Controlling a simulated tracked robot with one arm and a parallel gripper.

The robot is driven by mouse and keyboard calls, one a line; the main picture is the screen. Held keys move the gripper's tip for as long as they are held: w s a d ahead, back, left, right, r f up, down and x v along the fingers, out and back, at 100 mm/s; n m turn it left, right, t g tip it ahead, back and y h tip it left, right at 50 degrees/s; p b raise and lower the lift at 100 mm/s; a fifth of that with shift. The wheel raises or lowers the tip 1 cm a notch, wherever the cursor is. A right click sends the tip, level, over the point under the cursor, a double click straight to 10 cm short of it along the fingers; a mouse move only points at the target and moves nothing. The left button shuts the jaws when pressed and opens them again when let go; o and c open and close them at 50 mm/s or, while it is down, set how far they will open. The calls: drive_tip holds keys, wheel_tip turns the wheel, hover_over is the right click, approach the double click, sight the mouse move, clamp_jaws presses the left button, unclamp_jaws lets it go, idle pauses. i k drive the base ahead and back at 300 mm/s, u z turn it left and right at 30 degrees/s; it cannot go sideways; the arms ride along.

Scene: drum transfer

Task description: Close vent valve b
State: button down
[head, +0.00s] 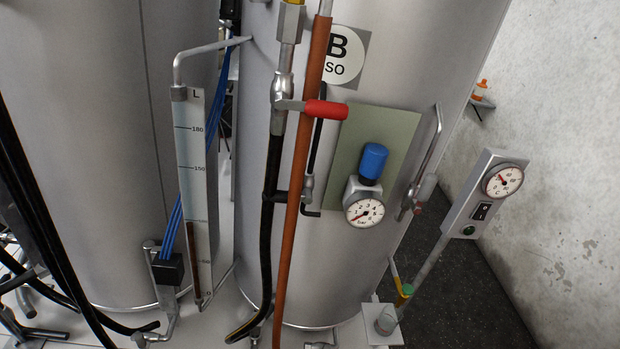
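The drum marked B (347,53) is a grey metal cylinder in the middle. A valve (280,92) sits in a vertical line at its front, with a brass fitting above and a black hose below. Its red-handled lever (326,109) points right, across the line. A smaller valve with a grey-pink handle (426,187) sits on a bent pipe at the drum's right side. No label naming vent valve b is readable. My gripper is not in view.
A blue-capped regulator (373,162) with a pressure gauge (365,212) is on a green plate. A level tube (195,180) stands left, beside another drum (85,120). A control post with a dial (502,181) stands right. Black hoses hang at far left. Dark floor (460,285) shows at right.

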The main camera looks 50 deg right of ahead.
sight(430, 180)
drive_tip(key=z, duration=1.7)
